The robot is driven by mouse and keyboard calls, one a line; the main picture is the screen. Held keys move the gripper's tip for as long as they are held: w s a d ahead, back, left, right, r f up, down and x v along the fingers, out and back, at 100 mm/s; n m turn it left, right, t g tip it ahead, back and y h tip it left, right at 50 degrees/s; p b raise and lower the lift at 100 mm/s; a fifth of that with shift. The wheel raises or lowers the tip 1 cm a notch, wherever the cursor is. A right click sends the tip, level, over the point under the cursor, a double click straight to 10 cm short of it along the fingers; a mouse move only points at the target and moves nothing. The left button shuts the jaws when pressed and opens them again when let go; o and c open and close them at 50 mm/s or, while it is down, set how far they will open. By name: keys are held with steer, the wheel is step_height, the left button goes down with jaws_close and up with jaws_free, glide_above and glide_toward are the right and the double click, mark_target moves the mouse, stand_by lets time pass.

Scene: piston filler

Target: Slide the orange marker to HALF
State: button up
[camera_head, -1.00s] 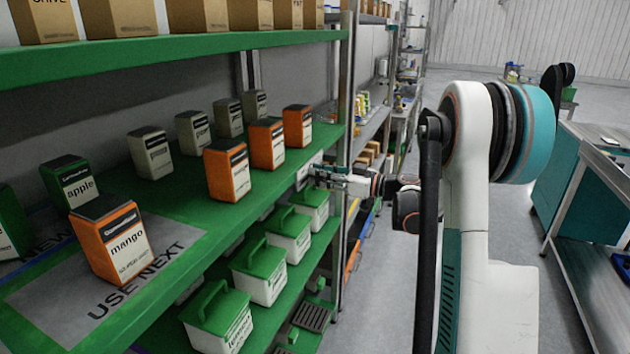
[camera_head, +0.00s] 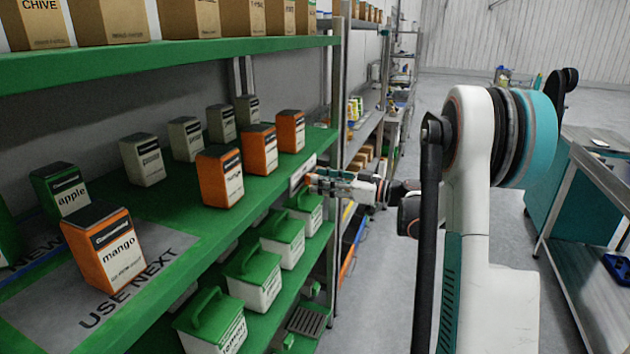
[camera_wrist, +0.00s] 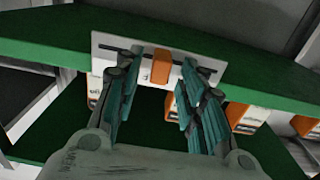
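The orange marker (camera_wrist: 161,66) sits on a dark slot line of a white plate (camera_wrist: 213,66) in the wrist view. The plate is on the edge of a green shelf. My gripper (camera_wrist: 160,82) is open, with one teal finger on each side of the marker and a gap visible on both sides. In the head view my gripper (camera_head: 322,183) is small, at the shelf's front edge by the white plate (camera_head: 297,177). The marker cannot be made out there. No HALF lettering is readable in either view.
The green shelf (camera_head: 170,262) holds orange, grey and green cartons, including a mango carton (camera_head: 108,250). White bins with green lids (camera_head: 255,278) stand on the shelf below. A metal bench (camera_head: 590,185) is at the right. The floor between is clear.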

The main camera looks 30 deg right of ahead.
steer(key=v, duration=0.9)
